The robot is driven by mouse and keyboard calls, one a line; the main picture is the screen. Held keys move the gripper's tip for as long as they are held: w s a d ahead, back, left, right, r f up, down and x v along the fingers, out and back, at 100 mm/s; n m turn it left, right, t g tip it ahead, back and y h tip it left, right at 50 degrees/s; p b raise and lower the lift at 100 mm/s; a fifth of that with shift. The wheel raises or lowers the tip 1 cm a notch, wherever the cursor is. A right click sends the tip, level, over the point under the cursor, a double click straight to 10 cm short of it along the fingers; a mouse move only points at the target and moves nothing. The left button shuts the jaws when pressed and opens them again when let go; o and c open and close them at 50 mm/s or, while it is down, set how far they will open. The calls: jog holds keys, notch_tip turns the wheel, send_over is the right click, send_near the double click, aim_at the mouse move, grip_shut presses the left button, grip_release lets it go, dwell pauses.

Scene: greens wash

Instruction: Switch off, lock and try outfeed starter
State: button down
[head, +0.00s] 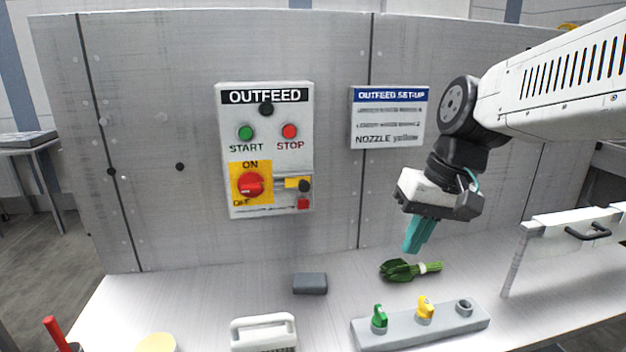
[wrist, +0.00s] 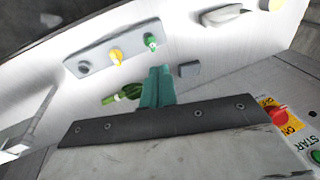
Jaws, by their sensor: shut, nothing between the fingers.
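The OUTFEED starter box (head: 222,150) is on the grey upright panel, left of centre in the head view. It has a green START button (head: 246,132), a red STOP button (head: 290,131) and a dark round fitting (head: 266,109). Below is a red rotary switch (head: 250,185) on a yellow ON/OFF plate; its exact setting is hard to tell. Beside it are a yellow tab (head: 291,183) with a dark round part and a small red piece (head: 303,204). The red switch also shows in the wrist view (wrist: 278,116). My gripper (head: 416,248) is shut and empty, right of the box.
An OUTFEED SET-UP sign (head: 389,117) reads NOZZLE yellow. On the bench lie a bunch of greens (head: 400,270), a grey block (head: 310,283), a rail (head: 395,337) of green, yellow and grey nozzles, and a white handled container (head: 264,333). A white handled panel (head: 540,235) stands right.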

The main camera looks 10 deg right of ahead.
aim_at(293, 185)
jog(key=w+a+r+n+t+y, duration=0.1)
jog(key=w+r+t+y, duration=0.1)
jog(key=w+r, duration=0.45)
jog(key=w+r+t+y, duration=0.1)
jog(key=w+r+t, duration=0.15)
jog(key=w, duration=0.75)
jog(key=w+a+f, duration=0.4)
jog(key=a+f, duration=0.3)
jog(key=a, duration=0.1)
jog(key=shift+w+a, duration=0.2)
jog(key=shift+w, duration=0.1)
jog(key=shift+g, duration=0.25)
